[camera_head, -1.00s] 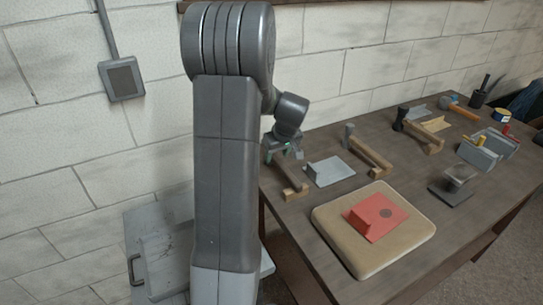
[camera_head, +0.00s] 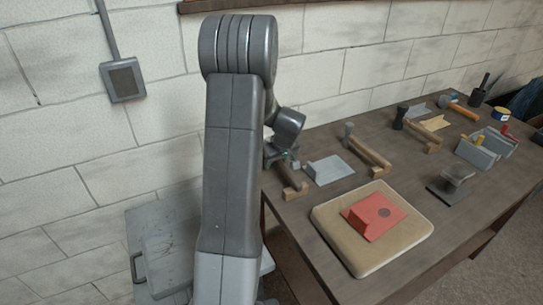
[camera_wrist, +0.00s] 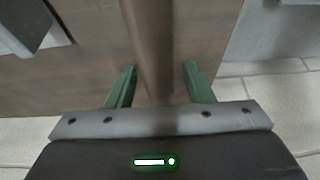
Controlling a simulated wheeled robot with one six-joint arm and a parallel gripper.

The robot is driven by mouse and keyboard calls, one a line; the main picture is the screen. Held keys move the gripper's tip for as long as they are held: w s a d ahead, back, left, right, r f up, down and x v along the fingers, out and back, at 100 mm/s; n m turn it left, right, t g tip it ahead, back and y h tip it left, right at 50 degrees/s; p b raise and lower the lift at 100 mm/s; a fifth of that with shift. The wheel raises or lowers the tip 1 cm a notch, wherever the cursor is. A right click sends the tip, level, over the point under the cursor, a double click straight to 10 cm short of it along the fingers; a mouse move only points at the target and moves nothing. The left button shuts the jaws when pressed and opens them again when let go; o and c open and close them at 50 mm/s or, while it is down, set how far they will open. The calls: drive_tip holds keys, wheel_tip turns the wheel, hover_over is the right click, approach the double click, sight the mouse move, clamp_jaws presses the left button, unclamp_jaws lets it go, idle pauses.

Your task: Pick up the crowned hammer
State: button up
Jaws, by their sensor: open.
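Several hammers lie on the bench, most propped on wooden blocks. The nearest at left shows a brown handle (camera_head: 287,177); its head is hidden behind my arm and gripper. Beside it is a hammer with a grey head (camera_head: 348,131), then one with a dark head (camera_head: 401,113), then one with an orange handle (camera_head: 464,109). I cannot make out a crown on any. My gripper (camera_head: 279,156) is at the leftmost hammer. In the wrist view my gripper (camera_wrist: 160,84) is open, its green fingers apart on either side of the brown handle (camera_wrist: 152,45), with gaps at both sides.
Grey plates lie between the hammers, one near my gripper (camera_head: 329,170). A tan pad (camera_head: 335,245) with a red block (camera_head: 374,216) lies in front. A grey tray (camera_head: 485,150) and a dark stand (camera_head: 452,185) are right. A block wall (camera_head: 330,65) runs behind the bench (camera_head: 440,220).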

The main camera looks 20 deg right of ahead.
drive_tip(key=shift+f+b, duration=0.25)
drive_tip(key=shift+b, duration=0.2)
idle(0.5)
clamp_jaws()
